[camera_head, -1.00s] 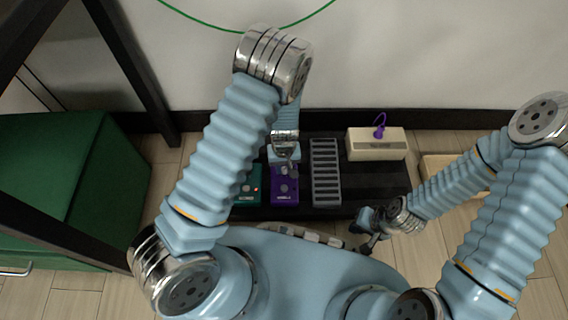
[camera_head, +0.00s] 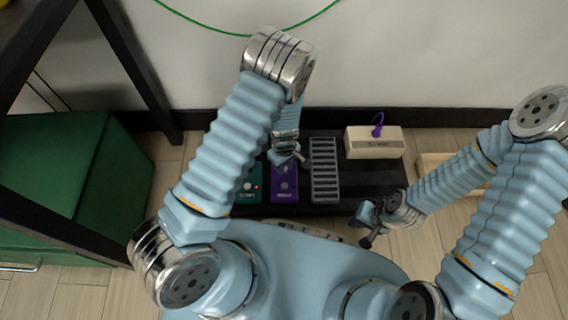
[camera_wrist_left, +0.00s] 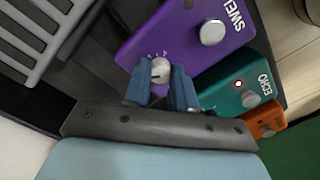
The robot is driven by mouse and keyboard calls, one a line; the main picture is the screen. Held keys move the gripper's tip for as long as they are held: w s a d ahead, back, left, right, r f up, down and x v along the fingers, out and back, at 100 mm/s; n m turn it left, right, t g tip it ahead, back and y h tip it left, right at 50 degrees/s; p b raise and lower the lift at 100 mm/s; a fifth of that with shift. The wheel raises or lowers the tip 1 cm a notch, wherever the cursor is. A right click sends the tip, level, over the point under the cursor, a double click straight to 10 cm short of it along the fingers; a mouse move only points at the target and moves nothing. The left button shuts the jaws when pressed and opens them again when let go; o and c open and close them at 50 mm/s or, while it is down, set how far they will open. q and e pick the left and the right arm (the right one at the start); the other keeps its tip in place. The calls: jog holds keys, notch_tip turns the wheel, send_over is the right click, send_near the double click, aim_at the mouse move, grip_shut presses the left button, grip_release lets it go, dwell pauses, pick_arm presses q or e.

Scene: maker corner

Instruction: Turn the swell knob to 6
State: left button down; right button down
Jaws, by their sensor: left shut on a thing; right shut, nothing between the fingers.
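The purple swell pedal (camera_head: 285,191) sits on the black board, with its upper part hidden behind my left gripper (camera_head: 288,160) in the head view. In the left wrist view the pedal (camera_wrist_left: 181,42) shows its "SWEL" lettering, cut off by the frame edge. Its small silver swell knob (camera_wrist_left: 160,69) has a pale pointer mark and tiny scale marks around it, too small to read. My left gripper (camera_wrist_left: 162,88) has its blue fingers on both sides of the knob, shut on it. My right gripper (camera_head: 367,228) is shut and empty, near the board's front right corner.
The teal echo pedal (camera_head: 248,190) stands directly left of the swell pedal, and a grey ridged pedal (camera_head: 324,172) to its right. A cream box (camera_head: 374,142) with a purple cable is at the back right. An orange pedal (camera_wrist_left: 265,124) shows beyond the teal one.

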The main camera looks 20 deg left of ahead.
dwell(0.3)
pick_arm(q)
jog(key=c, duration=0.9)
grip_release()
jog(key=shift+r, duration=0.1)
notch_tip(320, 180, up, 14)
jog(key=p, duration=0.3)
jog(key=shift+f+p, duration=0.2)
jog(key=shift+p, duration=0.2)
